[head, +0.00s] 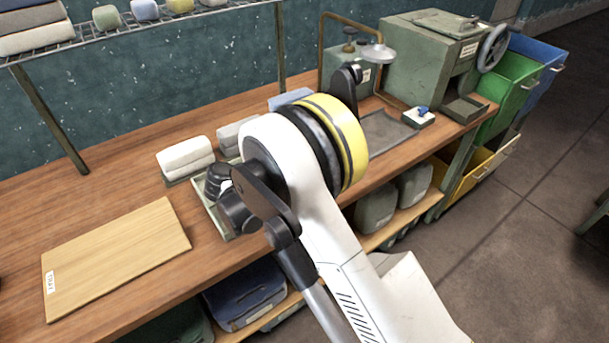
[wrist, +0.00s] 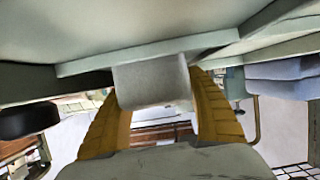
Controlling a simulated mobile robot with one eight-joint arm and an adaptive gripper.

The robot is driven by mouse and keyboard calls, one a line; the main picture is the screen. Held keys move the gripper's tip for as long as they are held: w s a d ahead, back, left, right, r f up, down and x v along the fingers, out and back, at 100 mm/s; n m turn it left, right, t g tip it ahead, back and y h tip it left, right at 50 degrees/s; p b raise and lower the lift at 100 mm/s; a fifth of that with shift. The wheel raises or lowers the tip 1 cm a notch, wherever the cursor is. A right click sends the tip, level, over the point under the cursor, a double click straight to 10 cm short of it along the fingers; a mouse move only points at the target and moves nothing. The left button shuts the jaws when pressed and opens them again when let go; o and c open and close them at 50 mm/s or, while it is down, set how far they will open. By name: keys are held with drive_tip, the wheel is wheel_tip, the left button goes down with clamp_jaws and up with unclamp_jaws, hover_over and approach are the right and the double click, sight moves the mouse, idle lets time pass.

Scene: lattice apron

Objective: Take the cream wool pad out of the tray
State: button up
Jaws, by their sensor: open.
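The tray (head: 212,217) is pale green and sits on the wooden bench, mostly hidden behind my arm in the head view. In the wrist view, which looks upside down, its pale underside-up surface (wrist: 200,45) spans the top. A pale grey-cream block, seemingly the cream wool pad (wrist: 152,80), rests against that surface. My gripper (wrist: 153,84) is open, with one yellow finger on each side of the pad. I cannot tell whether the fingers touch it. The head view hides the pad and my fingertips behind my arm.
White folded cloths (head: 186,157) and grey ones (head: 235,133) are behind the tray. A wooden board (head: 117,255) lies to the left. A green machine (head: 425,65) stands at the right. Bare bench shows around the board.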

drive_tip(key=c, duration=0.8)
drive_tip(key=shift+o, duration=0.2)
